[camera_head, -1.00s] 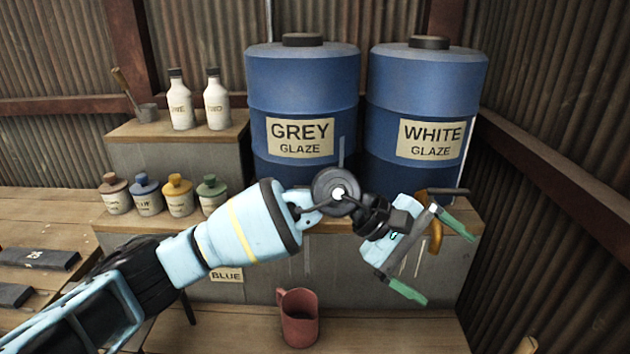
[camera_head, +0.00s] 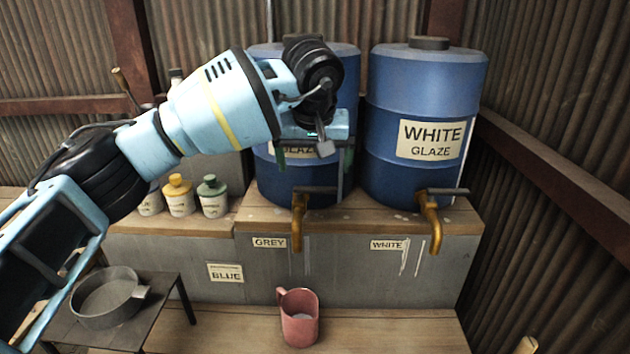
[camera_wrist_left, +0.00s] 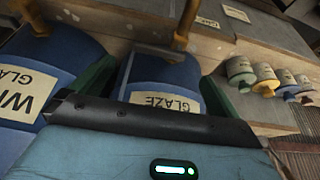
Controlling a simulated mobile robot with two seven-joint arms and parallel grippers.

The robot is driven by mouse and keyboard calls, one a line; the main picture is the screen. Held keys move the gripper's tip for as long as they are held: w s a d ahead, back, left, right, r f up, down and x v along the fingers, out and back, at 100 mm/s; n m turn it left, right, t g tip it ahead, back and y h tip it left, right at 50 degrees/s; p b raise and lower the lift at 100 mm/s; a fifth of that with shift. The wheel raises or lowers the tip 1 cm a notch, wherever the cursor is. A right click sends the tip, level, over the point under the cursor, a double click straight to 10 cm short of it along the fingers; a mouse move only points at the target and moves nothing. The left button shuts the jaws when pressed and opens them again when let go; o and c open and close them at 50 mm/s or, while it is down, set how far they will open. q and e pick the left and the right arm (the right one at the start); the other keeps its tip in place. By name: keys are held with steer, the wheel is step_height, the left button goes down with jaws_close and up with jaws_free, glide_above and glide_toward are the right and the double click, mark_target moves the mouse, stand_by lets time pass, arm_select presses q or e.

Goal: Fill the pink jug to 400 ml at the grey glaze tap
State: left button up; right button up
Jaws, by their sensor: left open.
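The pink jug (camera_head: 299,322) stands upright on the lower wooden shelf, below the grey glaze tap (camera_head: 298,222). A pale grey patch shows inside it; I cannot read any level. The tap's lever (camera_head: 318,189) lies level, pointing right, and no stream shows below the spout. My left gripper (camera_head: 313,155) is open and empty, raised in front of the grey glaze barrel (camera_head: 300,185), above the tap, partly covering the barrel's label. The left wrist view shows its green fingers apart (camera_wrist_left: 155,88), with the tap (camera_wrist_left: 184,28) beyond them. My right gripper is out of view.
The white glaze barrel (camera_head: 425,90) and its tap (camera_head: 431,222) stand to the right. Small glaze bottles (camera_head: 180,197) line the ledge at left. A grey pan (camera_head: 108,300) sits on a dark stand at lower left. The shelf right of the jug is clear.

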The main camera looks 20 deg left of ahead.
mark_target(316, 188)
arm_select(q)
steer(key=x, duration=0.5)
steer(key=shift+w+a+f, duration=0.1)
steer(key=shift+w+f, duration=0.1)
steer(key=shift+f, duration=0.4)
steer(key=c, duration=1.3)
